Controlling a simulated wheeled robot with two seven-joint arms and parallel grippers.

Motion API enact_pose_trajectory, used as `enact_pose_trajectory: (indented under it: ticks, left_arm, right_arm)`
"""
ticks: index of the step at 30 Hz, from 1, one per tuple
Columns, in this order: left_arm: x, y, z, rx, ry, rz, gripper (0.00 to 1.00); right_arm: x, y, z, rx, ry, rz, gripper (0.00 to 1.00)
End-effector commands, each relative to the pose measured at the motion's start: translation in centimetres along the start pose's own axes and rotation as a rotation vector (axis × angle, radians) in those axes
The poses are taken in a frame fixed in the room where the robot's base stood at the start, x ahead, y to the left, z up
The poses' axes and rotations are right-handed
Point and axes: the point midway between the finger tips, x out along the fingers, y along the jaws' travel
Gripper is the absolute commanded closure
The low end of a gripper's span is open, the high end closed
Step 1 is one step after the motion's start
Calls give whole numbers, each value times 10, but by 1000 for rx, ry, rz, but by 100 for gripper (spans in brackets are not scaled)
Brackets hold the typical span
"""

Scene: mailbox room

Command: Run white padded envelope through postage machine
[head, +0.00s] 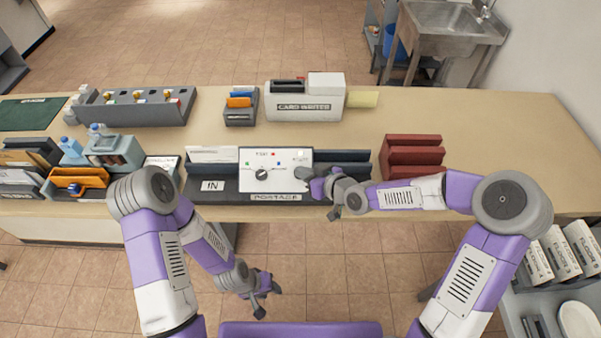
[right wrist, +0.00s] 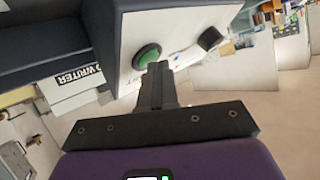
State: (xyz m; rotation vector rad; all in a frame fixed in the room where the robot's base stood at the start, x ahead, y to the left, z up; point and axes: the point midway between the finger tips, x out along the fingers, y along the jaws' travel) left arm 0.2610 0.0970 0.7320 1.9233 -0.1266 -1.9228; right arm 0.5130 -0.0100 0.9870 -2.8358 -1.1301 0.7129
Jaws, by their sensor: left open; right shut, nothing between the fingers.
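The postage machine (head: 276,158) stands at the front edge of the counter, with a white panel, a dark knob and a "POSTAGE" label. Its grey IN side (head: 213,185) is on the left. A flat white piece, possibly the padded envelope (head: 213,154), shows at the back of that side; I cannot tell for sure. My right gripper (head: 309,178) is shut and empty at the panel's right edge. In the right wrist view its fingertips (right wrist: 157,68) are at the green button (right wrist: 147,55); contact is unclear. My left gripper (head: 264,298) is open and empty, low in front of the counter.
Red trays (head: 413,155) stand right of the machine. A card writer (head: 305,98) and a small grey holder (head: 241,106) are behind it. Bins and bottles crowd the left of the counter (head: 510,130), whose right end is clear.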

Motion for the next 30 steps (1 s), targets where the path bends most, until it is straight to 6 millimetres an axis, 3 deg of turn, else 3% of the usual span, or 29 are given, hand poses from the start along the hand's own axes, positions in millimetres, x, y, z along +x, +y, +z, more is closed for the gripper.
enact_pose_trajectory:
  ticks: [30]
  left_arm:
    - [-4, 2, 0, 0, 0, 0, 57]
  right_arm:
    - [-10, -7, -7, 0, 0, 0, 100]
